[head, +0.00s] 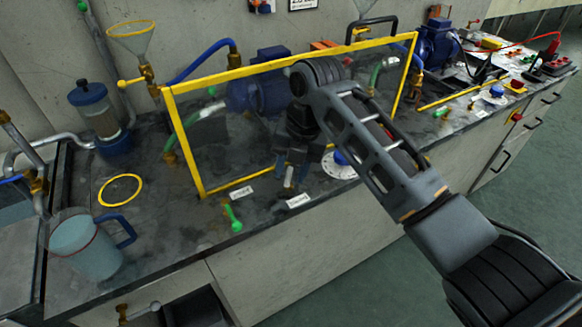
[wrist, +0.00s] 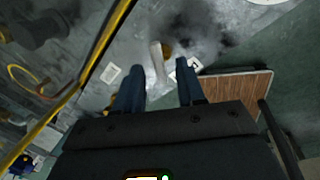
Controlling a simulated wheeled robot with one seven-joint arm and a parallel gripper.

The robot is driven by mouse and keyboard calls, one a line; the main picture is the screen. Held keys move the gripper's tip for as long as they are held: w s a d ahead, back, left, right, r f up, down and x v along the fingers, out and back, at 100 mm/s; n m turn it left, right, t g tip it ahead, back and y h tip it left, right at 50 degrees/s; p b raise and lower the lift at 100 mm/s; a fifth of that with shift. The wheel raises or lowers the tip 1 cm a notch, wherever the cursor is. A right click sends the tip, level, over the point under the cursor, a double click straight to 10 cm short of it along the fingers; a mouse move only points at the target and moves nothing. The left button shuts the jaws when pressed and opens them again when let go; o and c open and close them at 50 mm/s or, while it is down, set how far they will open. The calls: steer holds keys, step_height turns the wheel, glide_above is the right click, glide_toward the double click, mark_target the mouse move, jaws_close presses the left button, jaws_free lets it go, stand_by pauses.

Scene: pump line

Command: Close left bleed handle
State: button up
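A pale, slim handle (wrist: 156,60) with a brass fitting (wrist: 168,48) shows in the wrist view, just beyond and between my fingertips. It also shows in the head view (head: 289,176) at the counter's front. My gripper (wrist: 160,84) is open, with its two dark blue fingers apart. In the head view my gripper (head: 291,170) points down in front of the yellow-framed clear panel. I cannot tell whether the fingers touch the handle. A green handle (head: 233,217) lies to the left, near the counter edge. No readable label shows which one is the left bleed handle.
The yellow-framed panel (head: 185,140) stands close behind my gripper. White labels (head: 242,191) (head: 299,201) lie on either side. A white round dial (head: 338,166) sits at the right. A jug (head: 88,247) and a yellow ring (head: 120,190) are on the left. Floor in front is clear.

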steer(key=shift+f, duration=0.15)
steer(key=shift+c, duration=0.3)
jaws_close()
steer(key=shift+a, duration=0.1)
steer(key=m+p, duration=0.1)
steer(key=m, duration=0.1)
steer(key=m+p, duration=0.2)
steer(key=shift+s+a+r+t, duration=0.1)
steer(key=shift+r+t, duration=0.1)
steer(key=shift+t, duration=0.2)
steer(key=m+p, duration=0.1)
steer(key=m, duration=0.1)
steer(key=m+p, duration=0.2)
steer(key=m, duration=0.1)
steer(key=shift+a+t+h, duration=0.15)
steer(key=shift+t+h, duration=0.15)
steer(key=shift+h, duration=0.1)
steer(key=shift+f+m+p, duration=0.1)
steer(key=shift+m+p, duration=0.45)
steer(key=shift+m, duration=0.05)
steer(key=shift+f, duration=0.1)
